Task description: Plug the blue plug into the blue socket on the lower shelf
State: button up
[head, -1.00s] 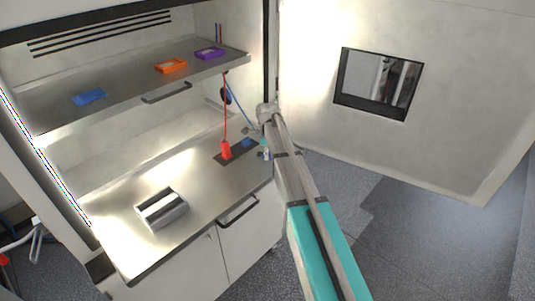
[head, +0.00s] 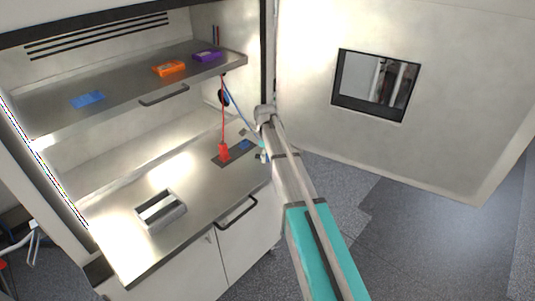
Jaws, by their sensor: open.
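My gripper (head: 256,147) is open at the right end of the lower shelf, low over the dark socket plate (head: 233,156). It is small and partly hidden by my arm. A small blue piece (head: 246,144) lies at the plate's right part, close to my gripper; I cannot tell whether it is the blue plug, the blue socket or both together. A blue cable (head: 236,105) runs from the upper shelf's right end down toward my gripper, and its lower end is hard to make out. A red plug (head: 224,152) stands on the plate's left part with its red cable going up.
The upper shelf (head: 120,85) overhangs the workspace, carrying a blue block (head: 88,99), an orange block (head: 169,68) and a purple block (head: 206,56). The shelf between is clear.

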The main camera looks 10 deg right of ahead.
aim_at(266, 155)
jog(key=shift+r+p, duration=2.35)
jog(key=shift+r, duration=0.05)
jog(key=n, duration=0.1)
jog(key=s+n, duration=0.1)
jog(key=n, duration=0.1)
jog(key=shift+s+a+r+p, duration=0.1)
jog(key=shift+s+r+p, duration=0.15)
jog(key=shift+r+p, duration=0.1)
jog(key=s+n, duration=0.1)
jog(key=n, duration=0.1)
jog(key=s+r+n+p, duration=0.1)
jog(key=n, duration=0.1)
jog(key=shift+a+r, duration=0.1)
jog(key=s+r+n+p, duration=0.3)
jog(key=s+n, duration=0.2)
jog(key=n, duration=0.6)
jog(key=s+r+n+p, duration=0.3)
jog(key=s+n, duration=0.2)
jog(key=n, duration=0.7)
jog(key=shift+s+a, duration=0.2)
jog(key=shift+a, duration=0.2)
jog(key=shift+f, duration=0.15)
